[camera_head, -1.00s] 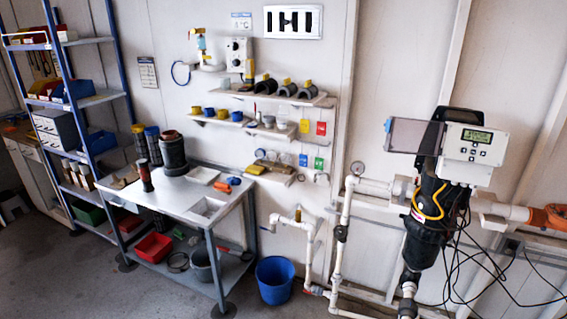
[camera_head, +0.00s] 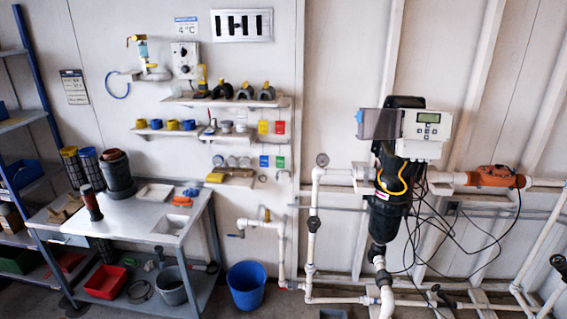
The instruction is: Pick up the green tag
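The small green tag (camera_head: 280,162) hangs on the white wall panel in the head view. It is the lower right of a small group of tags. A blue tag (camera_head: 264,161) is just left of it, a red tag (camera_head: 280,127) is above it, and a yellow tag (camera_head: 262,127) is up and to the left. My gripper is not in view.
Shelves with fittings (camera_head: 228,102) are left of the tags. Below stand a workbench (camera_head: 130,225) and a blue bucket (camera_head: 246,288) on the floor. White pipes (camera_head: 312,235) and a black reactor vessel (camera_head: 388,215) with loose cables are to the right.

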